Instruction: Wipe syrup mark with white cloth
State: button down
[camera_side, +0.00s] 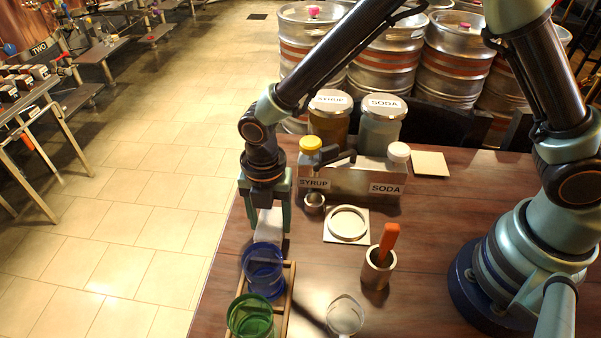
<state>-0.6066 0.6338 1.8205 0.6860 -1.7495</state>
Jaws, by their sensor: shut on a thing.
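My gripper (266,222) points down over the table's left edge area, behind the blue cup. It is shut on the white cloth (268,228), which shows as a pale patch between the fingers. Its lower end is partly hidden behind the blue cup, so I cannot tell whether it touches the table. I cannot make out a syrup mark; it may be hidden by the gripper or the cups.
A blue cup (263,270) and a green cup (250,316) stand in a wooden rack just in front. A dispenser stand (350,178) with syrup and soda jars is behind right.

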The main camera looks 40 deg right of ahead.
aim_at(271, 222)
jog(key=shift+r, duration=3.15)
jog(key=c, duration=0.7)
grip_release()
grip_shut()
